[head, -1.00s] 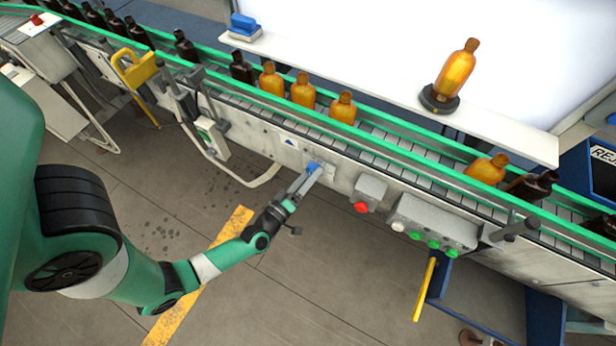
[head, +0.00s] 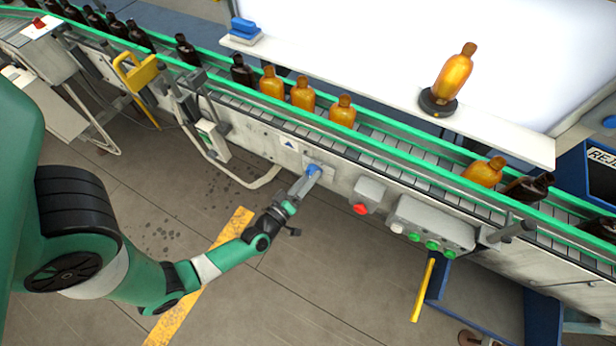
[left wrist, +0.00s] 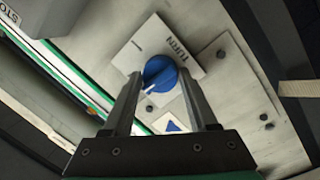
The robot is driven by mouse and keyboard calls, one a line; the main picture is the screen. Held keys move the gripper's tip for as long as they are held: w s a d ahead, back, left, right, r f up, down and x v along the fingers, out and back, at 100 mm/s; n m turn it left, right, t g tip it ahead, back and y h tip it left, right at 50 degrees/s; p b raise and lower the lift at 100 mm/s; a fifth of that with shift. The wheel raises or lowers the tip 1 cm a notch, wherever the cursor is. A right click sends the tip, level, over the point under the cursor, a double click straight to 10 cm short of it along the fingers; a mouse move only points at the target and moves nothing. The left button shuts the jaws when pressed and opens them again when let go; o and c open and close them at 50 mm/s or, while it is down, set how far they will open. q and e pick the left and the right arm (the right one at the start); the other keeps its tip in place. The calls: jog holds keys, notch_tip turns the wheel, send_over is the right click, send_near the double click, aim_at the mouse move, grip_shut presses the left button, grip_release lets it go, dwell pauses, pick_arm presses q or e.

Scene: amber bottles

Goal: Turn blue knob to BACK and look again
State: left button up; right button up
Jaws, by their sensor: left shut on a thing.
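The blue knob (head: 313,170) sits on a plate on the front wall of the conveyor. In the left wrist view the knob (left wrist: 160,73) has a white pointer line aimed to the lower left. A label beside it reads TURN, upside down. My left gripper (head: 307,178) is shut on the knob, with one finger on each side of it in the left wrist view (left wrist: 160,85). The word BACK cannot be read in any view. My right gripper is out of view.
Amber and dark bottles stand on the conveyor (head: 400,146). A red button (head: 360,209) and a box with green buttons (head: 432,224) are right of the knob. A yellow handle (head: 135,72) is at left.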

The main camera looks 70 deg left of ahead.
pick_arm(q)
jog(key=shift+d+r+m+g+y+p, duration=0.15)
jog(key=shift+m+g+p, duration=0.4)
jog(key=shift+m+p, duration=1.75)
jog(key=shift+a+f+m+g+y+p, duration=0.15)
jog(key=shift+m+g+p, duration=0.35)
jog(key=shift+m+p, duration=1.75)
jog(key=shift+d+r+m+g+y+p, duration=0.15)
jog(key=shift+m+g+p, duration=0.4)
jog(key=shift+m+p, duration=1.75)
jog(key=shift+m+b, duration=0.9)
jog(key=shift+m, duration=0.05)
jog(key=o, duration=1.4)
jog(key=shift+c, duration=0.2)
jog(key=p+v, duration=0.3)
jog(key=v, duration=0.8)
jog(key=shift+s, duration=0.2)
